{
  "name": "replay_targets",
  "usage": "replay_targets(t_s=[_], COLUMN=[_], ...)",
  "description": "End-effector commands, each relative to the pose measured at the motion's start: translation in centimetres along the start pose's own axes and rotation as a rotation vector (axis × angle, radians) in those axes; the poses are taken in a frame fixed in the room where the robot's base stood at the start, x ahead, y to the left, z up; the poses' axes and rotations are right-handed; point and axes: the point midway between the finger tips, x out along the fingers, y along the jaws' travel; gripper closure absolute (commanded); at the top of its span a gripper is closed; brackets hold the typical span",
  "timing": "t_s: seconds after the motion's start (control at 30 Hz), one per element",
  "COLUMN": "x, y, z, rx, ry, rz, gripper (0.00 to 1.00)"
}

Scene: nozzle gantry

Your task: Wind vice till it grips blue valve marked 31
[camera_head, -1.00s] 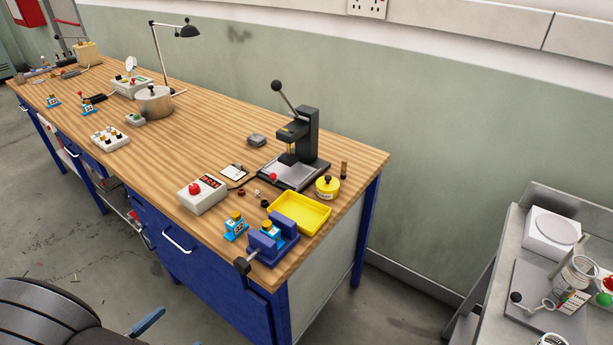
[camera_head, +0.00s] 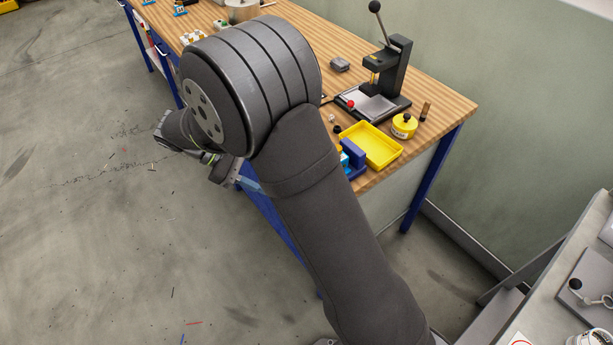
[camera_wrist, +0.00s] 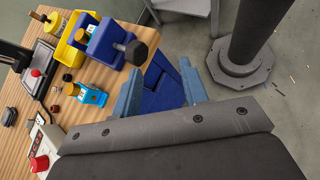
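The blue vice (camera_wrist: 105,45) stands at the bench corner in the wrist view, with its dark winding knob (camera_wrist: 136,53) jutting out past the edge. A light-blue valve with a yellow top (camera_wrist: 81,35) sits between its jaws; I cannot tell whether they touch it. A second blue valve (camera_wrist: 91,96) stands on the bench beside the vice. No number is legible. My gripper (camera_wrist: 159,68) is open and empty, below and right of the knob in the picture. In the head view my arm hides most of the vice (camera_head: 353,154); one gripper finger shows beyond the bench front.
A yellow tray (camera_head: 371,146) lies behind the vice, with a black press (camera_head: 385,85) and a yellow pot (camera_head: 403,126) nearby. A control box with a red button (camera_wrist: 40,163) is at the wrist view's lower left. Open floor lies before the bench.

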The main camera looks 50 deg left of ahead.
Motion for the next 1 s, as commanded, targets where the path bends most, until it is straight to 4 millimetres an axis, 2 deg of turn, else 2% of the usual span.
replay_targets(t_s=[0.03,0.2,0.3,0.43,0.53,0.67,1.0], x=[-0.2,-1.3,-1.9,-2.5,-2.7,-2.1,3.0], y=[1.9,6.8,9.1,10.9,11.5,11.2,8.6], z=[1.3,5.0,7.1,9.0,9.6,9.2,5.7], rx=[0.063,0.245,0.326,0.393,0.414,0.417,0.414], ry=[0.064,0.270,0.366,0.447,0.474,0.478,0.473], rz=[-0.084,-0.331,-0.432,-0.509,-0.534,-0.541,-0.540], gripper=[0.60,0.60,0.60,0.60,0.60,0.60,0.60])
